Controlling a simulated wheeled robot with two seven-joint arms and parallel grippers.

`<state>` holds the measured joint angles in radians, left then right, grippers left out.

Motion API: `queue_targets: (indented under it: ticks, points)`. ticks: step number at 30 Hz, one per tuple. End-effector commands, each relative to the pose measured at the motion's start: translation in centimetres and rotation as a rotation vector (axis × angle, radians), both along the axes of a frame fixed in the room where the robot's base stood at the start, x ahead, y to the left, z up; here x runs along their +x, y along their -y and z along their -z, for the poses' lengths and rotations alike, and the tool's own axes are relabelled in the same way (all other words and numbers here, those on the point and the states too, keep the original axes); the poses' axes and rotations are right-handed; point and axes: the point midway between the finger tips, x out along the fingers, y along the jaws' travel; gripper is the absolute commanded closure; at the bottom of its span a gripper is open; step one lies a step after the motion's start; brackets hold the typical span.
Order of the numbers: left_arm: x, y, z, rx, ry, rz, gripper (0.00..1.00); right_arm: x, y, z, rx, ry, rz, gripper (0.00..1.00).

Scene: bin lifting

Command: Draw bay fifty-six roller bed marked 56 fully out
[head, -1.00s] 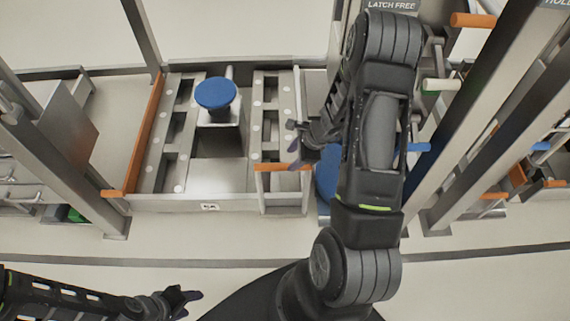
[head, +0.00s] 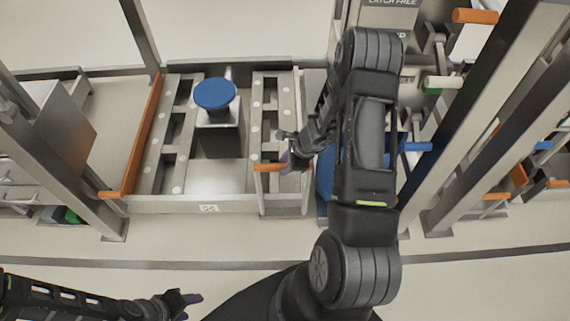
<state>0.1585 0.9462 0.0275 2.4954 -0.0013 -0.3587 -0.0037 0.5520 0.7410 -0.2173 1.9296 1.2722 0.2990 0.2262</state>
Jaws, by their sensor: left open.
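A grey roller bed (head: 200,202) with two studded side rails lies left of centre in the head view. A small white label (head: 208,209) sits on its front face, too small to read as 56. A blue round-topped knob (head: 214,94) stands over a metal block (head: 221,138) in the middle. A short orange handle (head: 267,167) crosses a post frame at the bed's front right. My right gripper (head: 289,160) is at this handle's right end and covers part of it; its fingers overlap, so their grip is unclear. My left gripper (head: 186,302) is open and empty, low in front of the bed.
A long orange bar (head: 145,137) runs along the bed's left side. Steel uprights stand left (head: 67,165) and right (head: 478,115). Blue parts (head: 325,175) show behind my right arm. Pale floor (head: 170,237) in front of the bed is clear.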

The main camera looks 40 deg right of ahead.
Motion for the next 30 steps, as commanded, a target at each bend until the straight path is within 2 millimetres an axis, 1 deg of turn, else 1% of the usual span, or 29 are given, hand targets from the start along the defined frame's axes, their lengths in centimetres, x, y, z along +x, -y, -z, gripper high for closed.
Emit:
queue_targets:
  ticks: [1,10,30]
  points:
    - [0.0,0.0,0.0,0.0,0.0,0.0,0.53,0.0,0.0,-0.01,0.0,0.0,0.0,0.75]
    - [0.0,0.0,0.0,0.0,0.0,0.0,0.53,0.0,0.0,-0.01,0.0,0.0,0.0,1.0]
    - [0.0,0.0,0.0,0.0,0.0,0.0,0.53,0.0,0.02,-0.02,0.0,0.0,0.0,1.0]
